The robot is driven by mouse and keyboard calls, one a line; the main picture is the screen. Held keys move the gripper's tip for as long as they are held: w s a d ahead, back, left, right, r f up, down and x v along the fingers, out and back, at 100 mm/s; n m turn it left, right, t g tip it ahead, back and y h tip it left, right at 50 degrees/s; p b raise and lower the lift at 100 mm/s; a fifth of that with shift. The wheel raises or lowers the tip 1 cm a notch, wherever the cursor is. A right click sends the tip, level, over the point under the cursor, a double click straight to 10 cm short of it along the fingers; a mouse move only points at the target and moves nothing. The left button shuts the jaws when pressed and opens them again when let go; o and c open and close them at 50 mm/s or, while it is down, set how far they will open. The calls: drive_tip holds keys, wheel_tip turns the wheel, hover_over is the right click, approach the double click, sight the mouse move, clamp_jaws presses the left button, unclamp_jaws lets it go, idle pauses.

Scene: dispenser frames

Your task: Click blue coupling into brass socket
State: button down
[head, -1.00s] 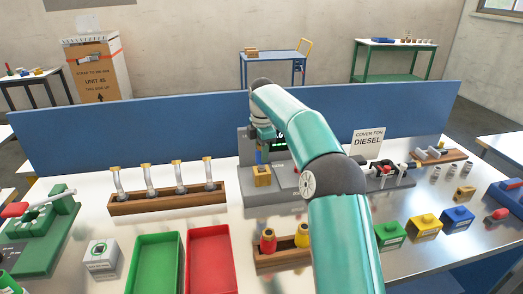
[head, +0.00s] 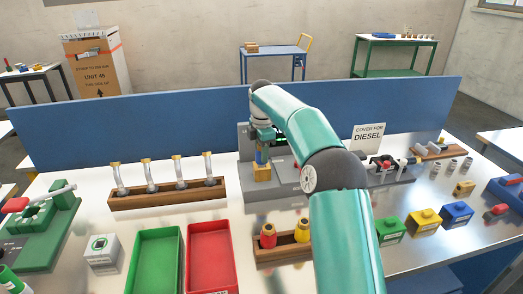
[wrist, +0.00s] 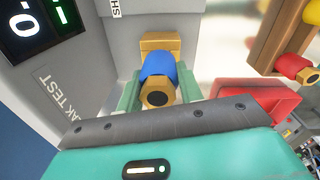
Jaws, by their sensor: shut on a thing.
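The blue coupling (head: 261,156) is upright between the fingers of my gripper (head: 262,144). In the wrist view the green fingers stand on both sides of the blue coupling (wrist: 160,67), and a brass hex end with a dark bore faces the camera. The brass socket (head: 262,173) is directly below the coupling on the grey test stand. In the wrist view the brass socket (wrist: 160,40) lies right behind the coupling's far end. The two appear to meet, but how deep the coupling sits is hidden.
A wooden rack (head: 167,194) with several hoses is to the left. Green (head: 153,262) and red (head: 211,258) trays and a wooden holder (head: 283,250) with red and yellow couplings lie in front. A blue panel (head: 200,114) stands behind. A lit display (wrist: 38,18) is beside the gripper.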

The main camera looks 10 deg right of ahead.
drive_tip(key=shift+f, duration=0.85)
drive_tip(key=c, duration=0.8)
unclamp_jaws()
drive_tip(key=shift+c, duration=0.2)
wheel_tip(320, 180, up, 13)
drive_tip(key=shift+s+r, duration=0.25)
drive_tip(key=shift+r, duration=0.2)
